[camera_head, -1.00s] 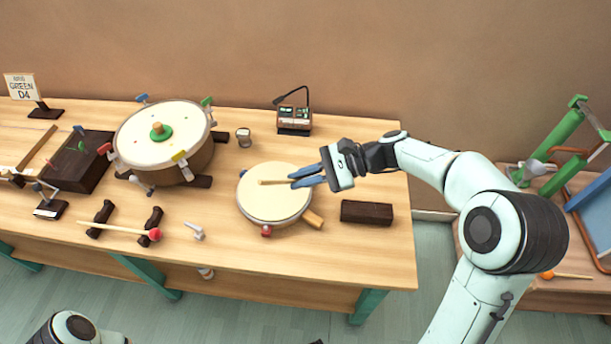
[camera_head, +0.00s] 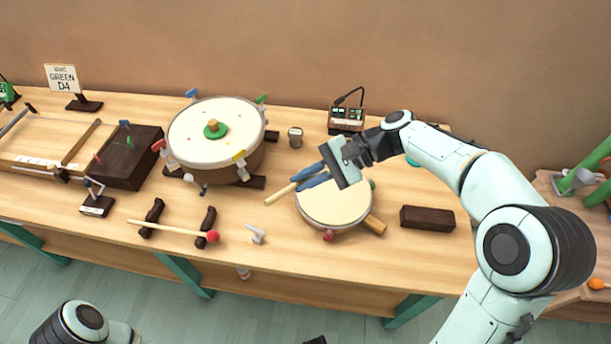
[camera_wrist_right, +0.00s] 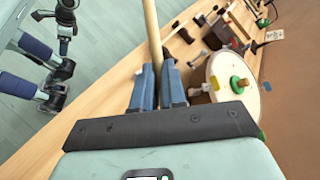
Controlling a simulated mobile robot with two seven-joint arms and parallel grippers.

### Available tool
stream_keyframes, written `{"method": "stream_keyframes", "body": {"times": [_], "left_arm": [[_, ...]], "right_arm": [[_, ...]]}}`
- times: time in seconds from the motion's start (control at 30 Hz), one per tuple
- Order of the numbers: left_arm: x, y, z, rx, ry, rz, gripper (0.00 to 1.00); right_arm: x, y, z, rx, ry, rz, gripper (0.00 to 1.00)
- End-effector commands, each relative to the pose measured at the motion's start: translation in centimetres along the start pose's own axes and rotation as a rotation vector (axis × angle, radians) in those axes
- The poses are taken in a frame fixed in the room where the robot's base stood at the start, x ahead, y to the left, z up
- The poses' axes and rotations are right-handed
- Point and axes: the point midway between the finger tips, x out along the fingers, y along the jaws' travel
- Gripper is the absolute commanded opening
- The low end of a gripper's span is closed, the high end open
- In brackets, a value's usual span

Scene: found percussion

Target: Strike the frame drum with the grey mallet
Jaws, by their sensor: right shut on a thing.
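The frame drum (camera_head: 338,208), a small round cream-headed drum with a wooden handle, lies on the workbench right of centre in the head view. My right gripper (camera_head: 312,180) is over its far left part, with blue fingers shut on a pale wooden stick, which I take to be the mallet (camera_head: 281,194). The stick points left past the drum's rim. In the right wrist view the stick (camera_wrist_right: 151,35) runs up out of frame from the fingers (camera_wrist_right: 152,85). Contact with the drum cannot be told.
A large drum with coloured pegs (camera_head: 212,135) stands left of the frame drum. A red-headed mallet (camera_head: 170,229) lies across two dark rests. A dark block (camera_head: 427,218) is to the right, and a small lamp device (camera_head: 346,118) behind.

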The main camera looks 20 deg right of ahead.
Motion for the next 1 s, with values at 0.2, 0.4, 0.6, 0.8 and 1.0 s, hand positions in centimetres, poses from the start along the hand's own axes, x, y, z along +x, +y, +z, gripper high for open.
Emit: {"method": "stream_keyframes", "body": {"times": [0.2, 0.4, 0.6, 0.8, 1.0], "left_arm": [[0.0, 0.0, 0.1, 0.0, -0.002, 0.0, 0.88], [0.0, 0.0, 0.1, 0.001, -0.002, 0.0, 0.88], [0.3, -0.1, 0.1, 0.0, -0.002, 0.0, 0.88], [2.0, -0.7, 0.1, -0.002, -0.007, -0.002, 0.88], [2.8, -0.9, -0.1, -0.001, 0.0, 0.0, 0.88]], "right_arm": [[0.0, 0.0, 0.1, -0.009, 0.001, 0.004, 0.0], [0.0, 0.0, 0.1, -0.008, 0.001, 0.004, 0.0], [0.4, 0.5, -0.5, -0.007, 0.001, 0.004, 0.0], [1.7, 2.2, -2.2, -0.005, 0.0, 0.005, 0.0], [2.4, 3.0, -3.3, -0.007, 0.001, 0.004, 0.0]]}}
